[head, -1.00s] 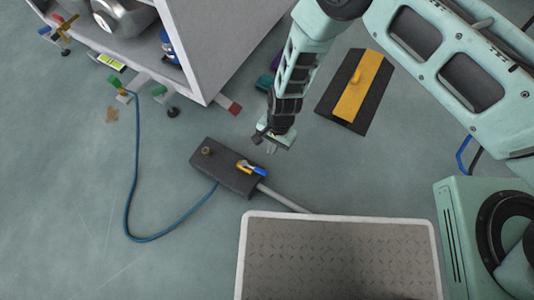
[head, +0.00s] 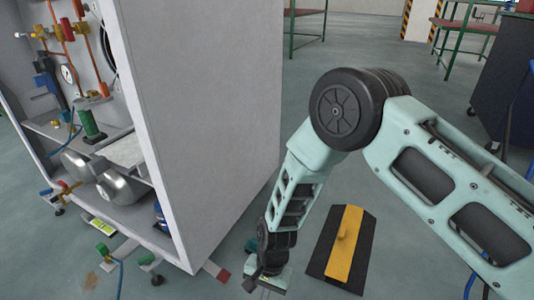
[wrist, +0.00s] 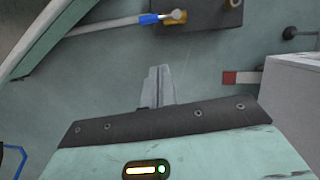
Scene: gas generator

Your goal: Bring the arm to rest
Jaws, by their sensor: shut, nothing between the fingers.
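My gripper (head: 262,290) hangs at the bottom of the head view, at the end of my bent light-green arm. In the wrist view its fingers (wrist: 158,87) are together with nothing between them. They point over bare green floor. A dark block with a yellow and blue-handled valve (wrist: 172,17) lies on the floor beyond the fingertips, apart from them.
The grey generator cabinet (head: 205,110) stands close to the left of my arm, with pipes, gauges and silver cylinders (head: 125,185) inside. A black and yellow plate (head: 343,245) lies on the floor right of my gripper. Green-framed tables (head: 308,12) stand far back.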

